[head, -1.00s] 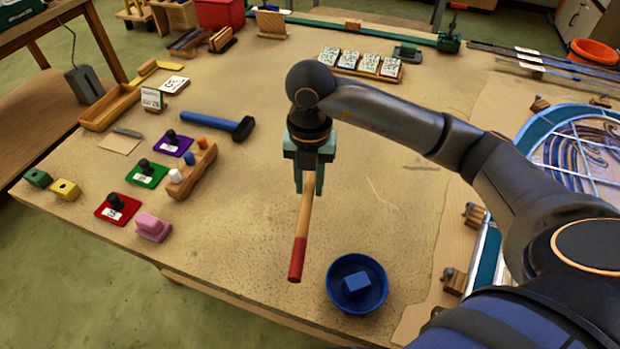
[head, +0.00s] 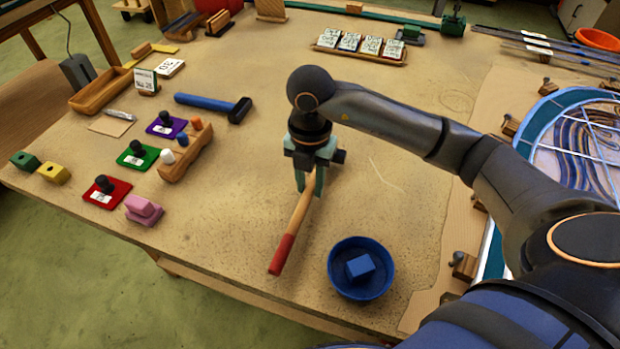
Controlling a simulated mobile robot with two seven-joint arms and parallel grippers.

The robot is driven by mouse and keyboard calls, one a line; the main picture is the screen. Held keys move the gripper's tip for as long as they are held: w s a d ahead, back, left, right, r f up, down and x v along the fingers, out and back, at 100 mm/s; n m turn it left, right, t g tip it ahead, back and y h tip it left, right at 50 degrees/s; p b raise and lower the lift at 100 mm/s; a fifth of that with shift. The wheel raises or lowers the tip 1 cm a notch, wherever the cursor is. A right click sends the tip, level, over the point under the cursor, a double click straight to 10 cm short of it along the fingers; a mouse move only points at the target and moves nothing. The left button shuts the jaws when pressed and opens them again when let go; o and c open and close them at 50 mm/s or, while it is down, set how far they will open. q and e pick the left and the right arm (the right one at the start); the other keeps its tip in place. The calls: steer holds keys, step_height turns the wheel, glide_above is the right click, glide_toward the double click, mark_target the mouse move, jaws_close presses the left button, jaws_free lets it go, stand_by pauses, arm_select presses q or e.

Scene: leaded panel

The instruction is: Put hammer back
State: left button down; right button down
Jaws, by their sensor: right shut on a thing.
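My right gripper (head: 309,190) is in the middle of the head view, pointing down at the table. It is shut on a tool with a wooden handle (head: 299,214) and a red end (head: 281,255). The red end points toward the near edge of the table, left of the blue bowl. The tool's far end is hidden behind the gripper, so I cannot tell its head, nor whether it touches the table. Another hammer (head: 213,105), with a blue handle and black head, lies on the table to the left. My left gripper is not in view.
A blue bowl (head: 343,287) with a blue block (head: 360,267) stands near the front edge. Left are a wooden rack of pegs (head: 184,160), coloured pads and a wooden tray (head: 100,91). Labelled tiles (head: 360,44) lie behind. The round leaded panel (head: 585,140) is at right.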

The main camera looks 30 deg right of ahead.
steer(key=shift+f, duration=0.6)
steer(key=c, duration=0.5)
jaws_free()
steer(key=shift+c, duration=0.2)
step_height(320, 180, up, 13)
steer(key=shift+f+p, duration=0.2)
steer(key=shift+p, duration=0.25)
